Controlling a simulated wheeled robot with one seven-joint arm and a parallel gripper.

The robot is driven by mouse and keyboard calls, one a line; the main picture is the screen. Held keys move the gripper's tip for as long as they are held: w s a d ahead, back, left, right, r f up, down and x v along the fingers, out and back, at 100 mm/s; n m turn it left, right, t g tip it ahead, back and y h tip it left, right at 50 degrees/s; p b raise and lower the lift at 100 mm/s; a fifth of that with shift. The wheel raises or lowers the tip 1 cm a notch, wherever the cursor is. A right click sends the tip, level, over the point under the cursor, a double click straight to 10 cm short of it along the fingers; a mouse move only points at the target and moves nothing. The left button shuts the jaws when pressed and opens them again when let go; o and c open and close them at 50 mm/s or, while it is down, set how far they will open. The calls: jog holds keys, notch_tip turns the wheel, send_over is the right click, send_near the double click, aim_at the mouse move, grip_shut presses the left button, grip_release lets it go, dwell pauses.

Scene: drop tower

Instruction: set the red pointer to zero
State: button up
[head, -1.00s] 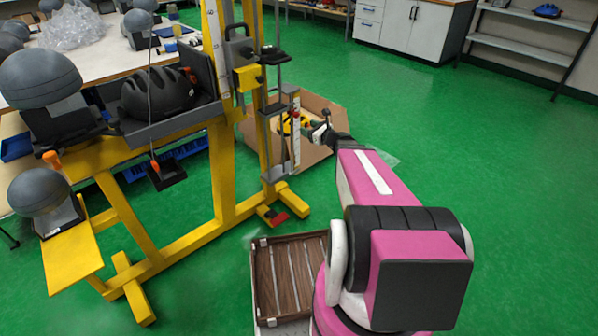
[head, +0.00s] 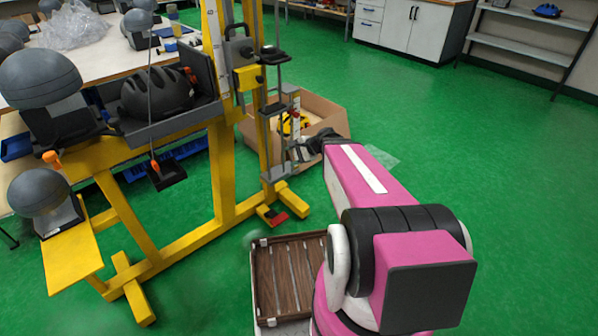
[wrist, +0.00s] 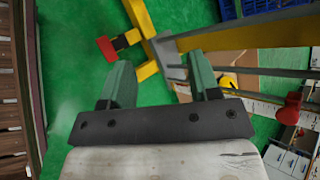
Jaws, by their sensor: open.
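The red pointer (wrist: 290,108) shows at the right of the wrist view, beside a white scale strip (wrist: 262,105) with dark marks. The pointer's reading is too small to tell. In the head view my gripper (head: 303,149) is in front of the scale's lower part.
A cardboard box (head: 325,110) stands behind the tower. A red pedal (head: 278,219) sits at the tower's foot. A slatted wooden crate (head: 290,275) is on the floor beside my base. Green floor is clear at the right.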

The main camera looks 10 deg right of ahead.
jog(key=s+d+f+n+g+h, duration=0.1)
jog(key=s+f+n+g+h, duration=0.1)
jog(key=s+n, duration=0.4)
jog(key=shift+s+f+n+g+h, duration=0.2)
jog(key=shift+s+n+g+h, duration=0.35)
jog(key=shift+h, duration=0.75)
jog(key=shift+w+d+g, duration=0.1)
jog(key=shift+w+g, duration=0.1)
jog(key=shift+g, duration=0.05)
jog(key=m+t+y, duration=0.5)
jog(key=m+t, duration=0.9)
jog(key=m, duration=1.1)
send_near(298, 116)
jog(key=shift+n, duration=0.25)
jog(key=x, duration=1)
jog(key=shift+w+a+r, duration=0.1)
jog(key=shift+w+a, duration=0.15)
